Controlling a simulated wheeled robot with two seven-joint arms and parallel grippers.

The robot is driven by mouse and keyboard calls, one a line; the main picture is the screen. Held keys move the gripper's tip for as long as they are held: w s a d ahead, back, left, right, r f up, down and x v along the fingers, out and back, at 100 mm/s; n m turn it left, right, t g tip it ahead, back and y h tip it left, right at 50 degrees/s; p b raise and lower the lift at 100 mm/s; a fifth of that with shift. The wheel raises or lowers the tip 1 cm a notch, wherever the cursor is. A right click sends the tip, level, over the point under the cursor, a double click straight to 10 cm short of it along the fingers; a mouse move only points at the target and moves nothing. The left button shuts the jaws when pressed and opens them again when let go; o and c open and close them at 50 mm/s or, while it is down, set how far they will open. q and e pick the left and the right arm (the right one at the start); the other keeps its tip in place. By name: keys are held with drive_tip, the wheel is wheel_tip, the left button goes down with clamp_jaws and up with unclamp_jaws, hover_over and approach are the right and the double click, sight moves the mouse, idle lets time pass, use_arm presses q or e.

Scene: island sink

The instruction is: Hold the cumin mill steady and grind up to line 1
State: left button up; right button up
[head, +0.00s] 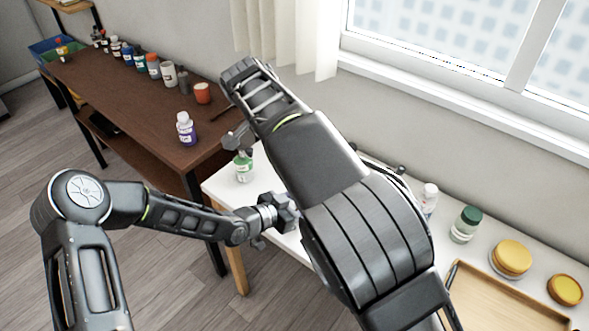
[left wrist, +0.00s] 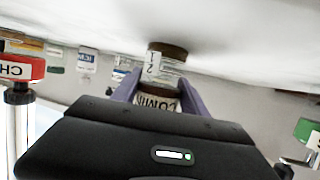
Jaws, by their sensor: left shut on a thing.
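The cumin mill (left wrist: 164,70) shows in the left wrist view. It has a clear section with a "1" and "2" scale, a brown end and a dark band with a partly covered cumin label. My left gripper (left wrist: 157,98) is shut on the mill with its two purple fingers, one on each side of the label. In the head view my left gripper (head: 285,213) is at the white worktop, partly behind my right arm; the mill is hidden there.
A green-labelled bottle (head: 244,167) stands on the white worktop's left end (head: 222,187). A white bottle (head: 429,198), a green-lidded jar (head: 466,224), yellow items (head: 511,256) and a wooden tray (head: 500,300) are right. A purple-labelled bottle (head: 186,129) stands on the brown table (head: 130,95).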

use_arm(q)
drive_tip(key=o, duration=1.6)
drive_tip(key=shift+c, duration=0.2)
drive_tip(key=v, duration=1.2)
